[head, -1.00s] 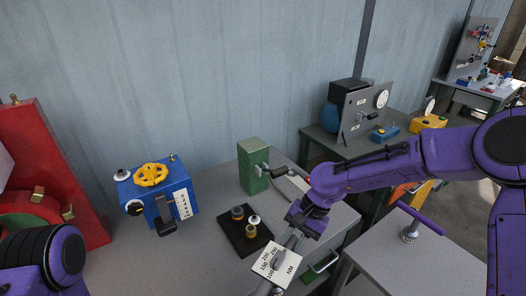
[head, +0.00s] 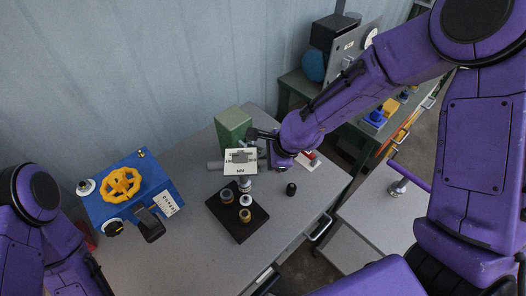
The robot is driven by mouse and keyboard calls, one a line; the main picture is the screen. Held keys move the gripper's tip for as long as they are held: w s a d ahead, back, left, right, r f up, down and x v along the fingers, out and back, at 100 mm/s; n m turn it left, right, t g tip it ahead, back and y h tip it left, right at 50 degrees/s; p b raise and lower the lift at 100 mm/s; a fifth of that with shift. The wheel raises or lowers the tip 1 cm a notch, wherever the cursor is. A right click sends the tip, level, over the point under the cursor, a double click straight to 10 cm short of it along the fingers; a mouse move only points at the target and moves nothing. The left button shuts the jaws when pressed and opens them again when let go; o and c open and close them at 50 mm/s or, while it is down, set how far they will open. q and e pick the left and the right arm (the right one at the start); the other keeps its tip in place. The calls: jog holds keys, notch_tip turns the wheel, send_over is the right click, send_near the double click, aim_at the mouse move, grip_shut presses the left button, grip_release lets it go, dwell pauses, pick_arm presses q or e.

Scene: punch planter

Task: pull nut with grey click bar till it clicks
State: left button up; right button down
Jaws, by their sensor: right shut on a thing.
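My right gripper (head: 278,156) is shut on the grey click bar (head: 214,165), just right of the green block. The bar lies roughly level, sticking out left past a white scale plate (head: 241,169) marked NM. A metal socket end (head: 245,184) shows below the plate, over the black tray. The green block (head: 233,125) stands behind the bar. Its right face, where a dark fitting shows, is partly covered by the gripper and plate, so I cannot make out the nut or whether the bar touches it.
The black tray (head: 236,228) holds several sockets. A small dark cylinder (head: 291,189) stands on the table right of it. A blue box with a yellow handwheel (head: 120,184) stands left. The grey table (head: 180,262) is clear in front.

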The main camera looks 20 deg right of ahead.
pick_arm(q)
jog(key=shift+s, duration=0.2)
pick_arm(e)
jog(key=shift+s+r, duration=0.2)
pick_arm(q)
jog(key=shift+f+b, duration=1.15)
jog(key=shift+b, duration=0.05)
pick_arm(e)
notch_tip(320, 180, down, 5)
jog(key=shift+w+r, duration=0.1)
jog(key=shift+r, duration=0.1)
pick_arm(q)
jog(key=shift+r, duration=0.25)
pick_arm(e)
jog(key=shift+r, duration=0.1)
pick_arm(q)
jog(key=shift+r+p, duration=0.15)
jog(key=shift+p, duration=0.25)
jog(key=shift+r, duration=0.1)
jog(key=shift+r, duration=0.1)
jog(key=shift+r+p, duration=0.25)
jog(key=shift+p, duration=0.25)
